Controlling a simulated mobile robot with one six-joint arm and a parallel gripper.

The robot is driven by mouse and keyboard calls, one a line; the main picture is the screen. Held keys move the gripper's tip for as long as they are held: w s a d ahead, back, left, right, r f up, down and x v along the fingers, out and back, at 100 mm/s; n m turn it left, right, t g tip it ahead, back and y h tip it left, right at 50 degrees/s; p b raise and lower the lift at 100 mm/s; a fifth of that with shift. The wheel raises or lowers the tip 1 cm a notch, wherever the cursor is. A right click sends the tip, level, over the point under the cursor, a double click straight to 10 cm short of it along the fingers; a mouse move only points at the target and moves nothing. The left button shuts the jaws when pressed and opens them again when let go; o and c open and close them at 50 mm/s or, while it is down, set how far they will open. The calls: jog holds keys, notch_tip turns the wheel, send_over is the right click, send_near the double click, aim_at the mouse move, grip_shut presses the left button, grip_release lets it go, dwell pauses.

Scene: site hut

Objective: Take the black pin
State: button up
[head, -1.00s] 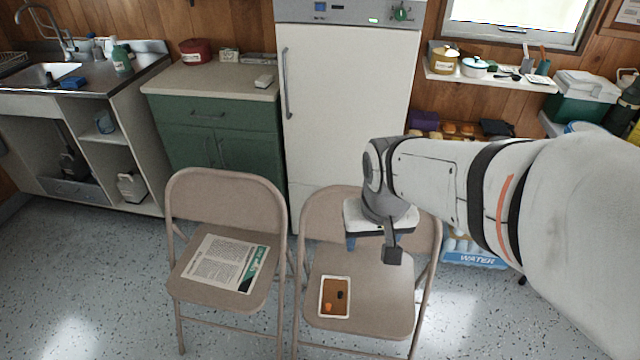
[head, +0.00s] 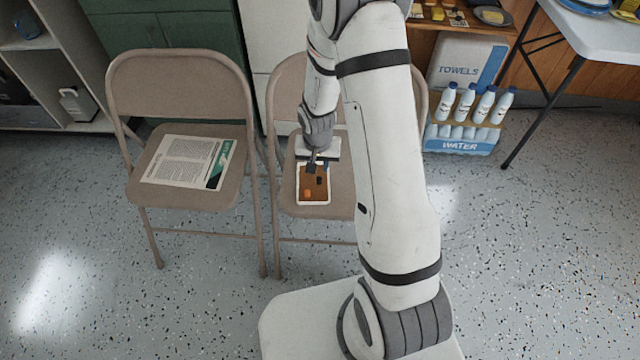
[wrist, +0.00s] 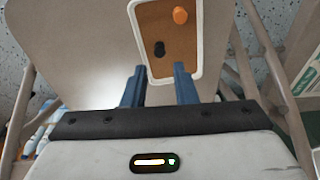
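The black pin (wrist: 159,49) stands on the brown cork face of a small white-rimmed tray (wrist: 200,60), which lies on the seat of the right folding chair. An orange pin (wrist: 180,15) is on the same tray, farther from my gripper in the wrist view. In the head view the tray (head: 312,203) shows with the orange pin (head: 307,193) and the dark pin (head: 320,181). My gripper (wrist: 160,82) is open, its two blue fingers apart with nothing between them. The black pin is just beyond the fingertips, roughly in line with the gap.
The right chair (head: 290,209) holds the tray; its backrest rises behind my gripper. The left chair (head: 215,131) has a printed newsletter (head: 188,162) on its seat. A pack of water bottles (head: 462,137) stands on the floor at right. The floor in front is clear.

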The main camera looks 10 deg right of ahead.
aim_at(319, 179)
jog(key=f, duration=0.2)
jog(key=w+f+b, duration=0.1)
jog(key=f, duration=0.2)
jog(key=f+b, duration=0.1)
jog(key=f, duration=0.1)
jog(key=shift+w+d+f, duration=0.15)
jog(key=shift+d+f, duration=0.15)
jog(key=shift+c, duration=0.4)
grip_shut()
